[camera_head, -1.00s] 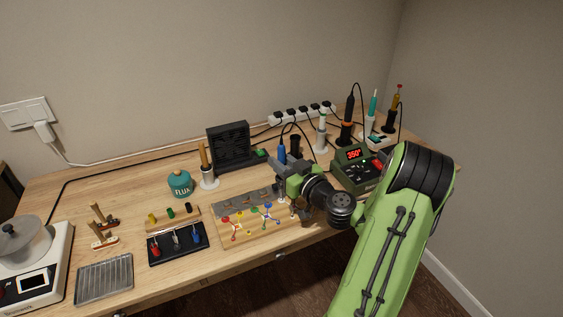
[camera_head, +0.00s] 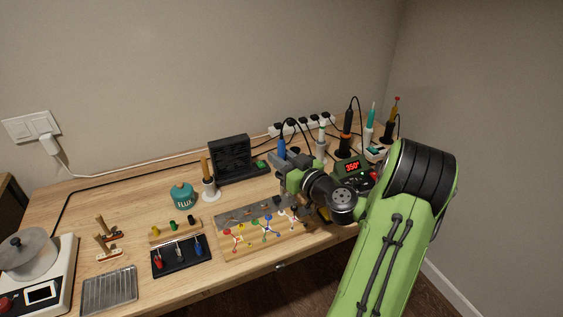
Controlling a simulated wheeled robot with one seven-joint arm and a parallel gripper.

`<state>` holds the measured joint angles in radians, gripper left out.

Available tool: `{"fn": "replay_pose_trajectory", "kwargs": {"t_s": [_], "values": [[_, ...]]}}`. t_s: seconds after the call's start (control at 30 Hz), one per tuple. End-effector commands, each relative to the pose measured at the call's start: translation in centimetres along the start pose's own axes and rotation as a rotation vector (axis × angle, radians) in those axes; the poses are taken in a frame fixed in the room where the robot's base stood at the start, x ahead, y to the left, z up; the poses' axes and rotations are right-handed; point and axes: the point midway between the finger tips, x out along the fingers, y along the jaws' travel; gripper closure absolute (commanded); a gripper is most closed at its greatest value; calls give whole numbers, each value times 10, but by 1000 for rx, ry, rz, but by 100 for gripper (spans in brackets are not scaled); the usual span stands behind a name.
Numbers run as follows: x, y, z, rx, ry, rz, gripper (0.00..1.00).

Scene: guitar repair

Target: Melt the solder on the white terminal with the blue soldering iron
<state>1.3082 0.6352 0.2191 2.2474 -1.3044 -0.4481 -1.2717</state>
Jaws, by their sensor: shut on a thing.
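My gripper (camera_head: 284,178) is shut on the blue soldering iron (camera_head: 281,149), which stands roughly upright above the back right part of the wooden terminal board (camera_head: 252,249). The iron's blue handle and its cable show; its tip is hidden behind or lost against my gripper. The board carries red, yellow, blue and white terminals with coloured wires. The white terminal (camera_head: 293,213) is at the board's right end, just below my gripper and partly crowded by it. I cannot tell whether the tip touches anything there.
The soldering station (camera_head: 352,167) reads 350 behind my arm. A tool tray (camera_head: 181,266) lies left of the board.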

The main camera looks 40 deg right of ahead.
Motion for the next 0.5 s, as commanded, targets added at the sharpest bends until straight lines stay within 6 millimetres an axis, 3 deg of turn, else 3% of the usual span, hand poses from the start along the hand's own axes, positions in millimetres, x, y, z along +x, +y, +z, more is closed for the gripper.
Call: {"fn": "replay_pose_trajectory", "kwargs": {"t_s": [0.1, 0.37, 0.5], "values": [[0, 0, -10, -1, 1, 0, 100], [0, 0, -9, 0, 0, 0, 100], [1, 10, -13, -2, 1, 1, 100]]}}
